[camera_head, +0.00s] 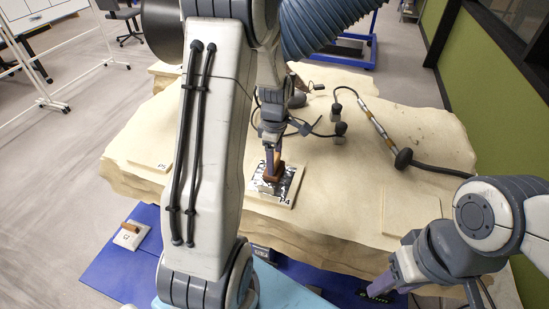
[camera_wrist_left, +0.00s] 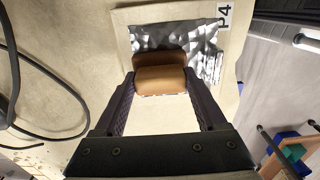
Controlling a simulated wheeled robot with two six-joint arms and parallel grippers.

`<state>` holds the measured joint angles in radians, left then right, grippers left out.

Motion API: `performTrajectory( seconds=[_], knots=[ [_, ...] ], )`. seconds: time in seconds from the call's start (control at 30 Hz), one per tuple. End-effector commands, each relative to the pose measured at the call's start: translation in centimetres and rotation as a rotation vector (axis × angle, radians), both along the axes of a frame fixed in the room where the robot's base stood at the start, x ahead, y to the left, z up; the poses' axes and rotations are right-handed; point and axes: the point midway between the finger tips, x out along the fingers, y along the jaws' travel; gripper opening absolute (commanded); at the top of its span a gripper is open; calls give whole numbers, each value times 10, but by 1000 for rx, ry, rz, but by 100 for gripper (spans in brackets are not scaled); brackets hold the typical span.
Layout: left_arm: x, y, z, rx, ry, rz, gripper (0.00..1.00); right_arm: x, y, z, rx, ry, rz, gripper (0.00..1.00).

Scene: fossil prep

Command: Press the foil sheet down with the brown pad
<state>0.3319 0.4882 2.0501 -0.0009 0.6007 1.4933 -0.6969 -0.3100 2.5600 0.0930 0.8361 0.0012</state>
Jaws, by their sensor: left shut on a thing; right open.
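The brown pad (camera_head: 272,177) is held between the fingers of my left gripper (camera_head: 271,160), which points down over the plate marked P4 (camera_head: 284,203). The wrist view shows the brown pad (camera_wrist_left: 161,78) between the fingertips of the left gripper (camera_wrist_left: 162,95). The silver foil sheet (camera_head: 290,182) lies crinkled on the plate, and the pad covers part of it. In the wrist view the foil (camera_wrist_left: 170,38) shows beyond the pad and to its right. Whether the pad presses on the foil I cannot tell. My right gripper (camera_head: 377,288) is open and empty at the lower right.
The pale rock block (camera_head: 340,215) carries the plate. A jointed tool with a black hose (camera_head: 376,124) lies at its back right. A plate marked P5 (camera_head: 155,160) is at the left. A blue mat (camera_head: 115,265) lies in front, with a small tile (camera_head: 131,236) on it.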

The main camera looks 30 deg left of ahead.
Motion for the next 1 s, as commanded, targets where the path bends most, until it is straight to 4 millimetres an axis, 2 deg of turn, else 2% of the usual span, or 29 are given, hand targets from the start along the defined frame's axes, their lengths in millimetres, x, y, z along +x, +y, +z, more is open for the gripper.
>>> performTrajectory(
  seconds=[0.33, 1.0],
  knots=[
    [-2, -1, 2, -2, 6, 0, 0, 0, 0, 4, 0, 0, -1, 50],
    [-1, 0, 58, -1, 2, 0, 0, 0, 0, 52, 0, -1, 7, 50]
  ],
)
